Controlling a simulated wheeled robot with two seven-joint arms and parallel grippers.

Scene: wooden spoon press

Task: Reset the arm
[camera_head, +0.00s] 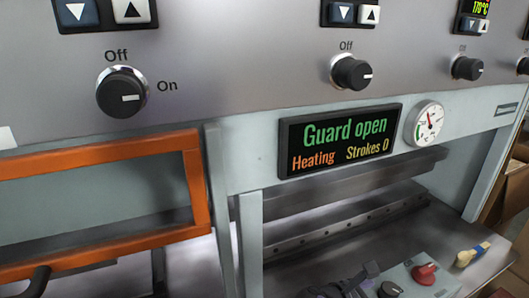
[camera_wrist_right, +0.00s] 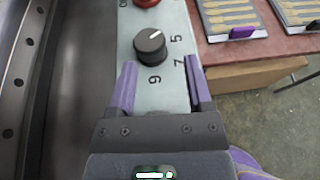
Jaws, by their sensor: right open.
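My right gripper (camera_wrist_right: 163,82) is open and empty in the right wrist view, its two purple fingers apart over the pale control box (camera_wrist_right: 178,18). A black knob (camera_wrist_right: 150,44) with a white pointer line sits just beyond the fingertips, apart from them, beside the numbers 5, 7 and 9. In the head view, a dark part of my right gripper (camera_head: 345,284) shows at the bottom edge, left of the same black knob (camera_head: 390,290). A red knob (camera_head: 425,272) is on the control box. My left gripper is not in view.
The press display (camera_head: 338,140) reads "Guard open", "Heating", "Strokes 0". An orange guard frame (camera_head: 196,180) stands at the left. A brush (camera_head: 470,254) lies right of the control box. Trays of wooden spoons (camera_wrist_right: 230,18) rest on a reddish table in the wrist view.

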